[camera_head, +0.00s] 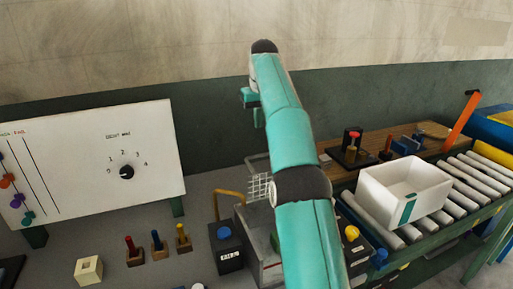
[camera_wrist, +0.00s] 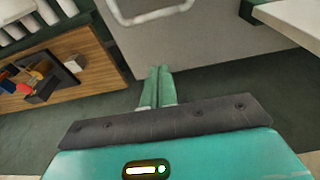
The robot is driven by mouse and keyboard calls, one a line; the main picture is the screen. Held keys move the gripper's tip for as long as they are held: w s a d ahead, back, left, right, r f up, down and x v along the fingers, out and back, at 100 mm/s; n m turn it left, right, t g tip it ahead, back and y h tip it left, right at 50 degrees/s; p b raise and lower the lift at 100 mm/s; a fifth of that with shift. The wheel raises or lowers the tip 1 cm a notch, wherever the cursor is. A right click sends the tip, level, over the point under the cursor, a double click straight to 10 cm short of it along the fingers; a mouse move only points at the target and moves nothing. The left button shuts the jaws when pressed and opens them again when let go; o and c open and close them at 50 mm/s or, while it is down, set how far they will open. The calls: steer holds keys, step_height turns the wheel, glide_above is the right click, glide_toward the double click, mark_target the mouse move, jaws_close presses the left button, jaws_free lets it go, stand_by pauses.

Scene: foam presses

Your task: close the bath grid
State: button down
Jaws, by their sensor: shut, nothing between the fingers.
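The bath grid (camera_head: 259,187) is a pale wire mesh in the head view, just left of my arm. It looks raised above the back of a grey metal bath (camera_head: 268,266); my arm covers its right part. My gripper (camera_wrist: 158,69) shows in the wrist view as two green fingers side by side, shut and empty. A pale looped bar (camera_wrist: 150,18) lies beyond the fingertips, apart from them; I cannot tell whether it belongs to the grid. In the head view, the fingertips cannot be made out clearly.
A black box with a blue knob (camera_head: 226,248) stands left of the bath, with a yellow-brown bent handle (camera_head: 230,194) behind. A white bin (camera_head: 403,192) sits on the roller conveyor (camera_head: 466,188) at right. A white dial board (camera_head: 90,160) stands at left.

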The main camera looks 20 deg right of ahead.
step_height(320, 180, down, 9)
steer(key=s, duration=0.2)
steer(key=shift+a, duration=0.35)
stand_by(0.5)
